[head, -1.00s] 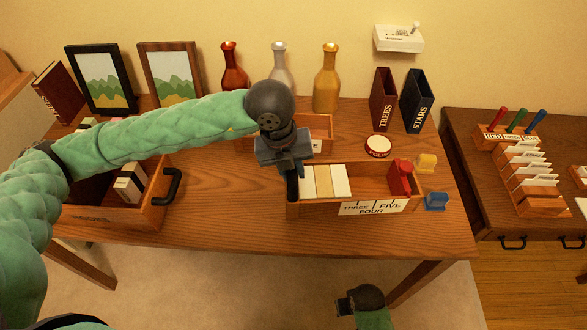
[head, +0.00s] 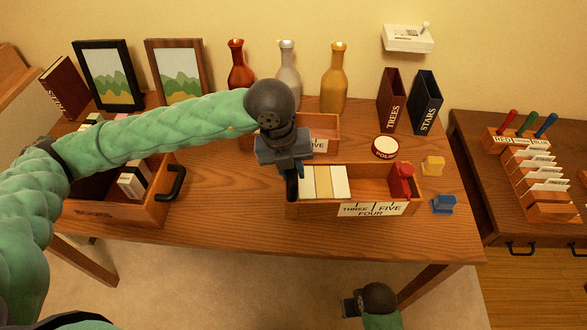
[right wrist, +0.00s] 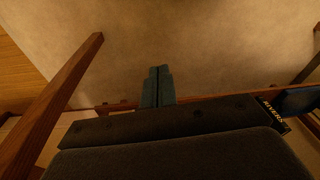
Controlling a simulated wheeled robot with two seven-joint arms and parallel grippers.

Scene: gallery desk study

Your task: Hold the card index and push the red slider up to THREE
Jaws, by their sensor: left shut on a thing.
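The card index (head: 300,210) is a long wooden tray near the front of the desk, with a white label reading THREE, FOUR and FIVE. Several cream and tan cards (head: 325,182) fill its left part. The red slider (head: 401,183) stands near its right end, at the FIVE end, with empty tray between it and the cards. My left gripper (head: 291,187) is shut on the card index at its left end; the fingertips are partly hidden. My right gripper (head: 348,306) is low in front of the desk, apart from it; its fingers show together in the right wrist view (right wrist: 157,88).
A yellow block (head: 433,166) and a blue block (head: 444,205) lie right of the index. A round tin (head: 385,147) and a smaller wooden box (head: 322,130) stand behind it. An open drawer box (head: 150,212) is at left. Bottles (head: 335,80) line the back.

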